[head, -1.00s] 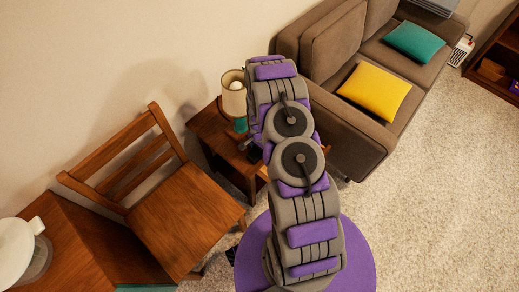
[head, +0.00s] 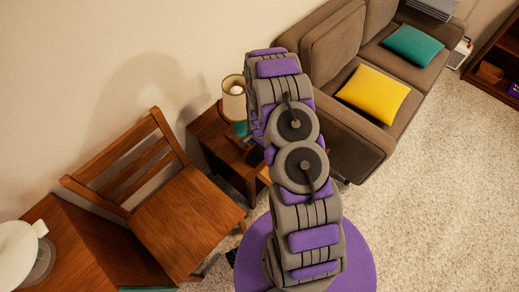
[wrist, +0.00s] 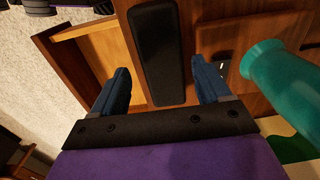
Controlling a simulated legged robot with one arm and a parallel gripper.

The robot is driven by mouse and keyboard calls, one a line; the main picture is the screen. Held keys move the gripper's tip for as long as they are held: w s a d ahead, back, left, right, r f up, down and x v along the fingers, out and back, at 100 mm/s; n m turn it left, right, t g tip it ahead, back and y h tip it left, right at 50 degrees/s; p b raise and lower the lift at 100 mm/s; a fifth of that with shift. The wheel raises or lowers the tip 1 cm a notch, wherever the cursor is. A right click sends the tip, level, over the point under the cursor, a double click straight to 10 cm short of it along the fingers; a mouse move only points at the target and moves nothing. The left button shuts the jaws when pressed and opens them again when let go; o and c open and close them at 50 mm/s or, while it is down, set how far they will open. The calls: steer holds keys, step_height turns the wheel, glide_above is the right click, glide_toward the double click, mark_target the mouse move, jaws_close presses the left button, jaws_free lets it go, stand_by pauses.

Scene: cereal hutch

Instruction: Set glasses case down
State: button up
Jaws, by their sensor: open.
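The black, long, rounded glasses case (wrist: 158,45) shows in the wrist view, lying along the gap between my fingers. My gripper (wrist: 160,75) is open, with one blue finger on each side of the case and a visible gap to each. The case appears to be over the wooden side table (wrist: 222,38); whether it rests flat there is hard to tell. In the head view, my arm hides the gripper and the case, while part of the side table (head: 206,128) shows.
The teal lamp base (wrist: 280,78) stands close to the right finger. A pale open drawer or compartment (wrist: 102,50) is at left. In the head view are the lamp (head: 233,104), a wooden chair (head: 185,215) and a brown sofa (head: 345,130). Carpet is clear at right.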

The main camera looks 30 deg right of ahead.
step_height(320, 180, up, 7)
steer(key=p, duration=0.1)
step_height(320, 180, up, 8)
steer(key=n, duration=0.2)
glide_above(260, 151)
steer(key=a, duration=0.2)
steer(key=s+a+r+n, duration=0.2)
steer(key=s+a+r, duration=0.1)
steer(key=r, duration=0.5)
steer(key=s+a+r+n, duration=0.2)
steer(key=s+a+r, duration=0.15)
steer(key=r, duration=0.35)
steer(key=s+a+r+n, duration=0.2)
steer(key=s+r, duration=0.3)
steer(key=s, duration=0.3)
steer(key=s+a+r+n+g, duration=0.1)
steer(key=s+a+r+n, duration=0.1)
steer(key=s+r, duration=0.4)
steer(key=s+a+r+n, duration=0.2)
steer(key=s+r+n, duration=0.2)
steer(key=s, duration=0.8)
steer(key=shift+r+g, duration=0.4)
steer(key=shift+r, duration=0.25)
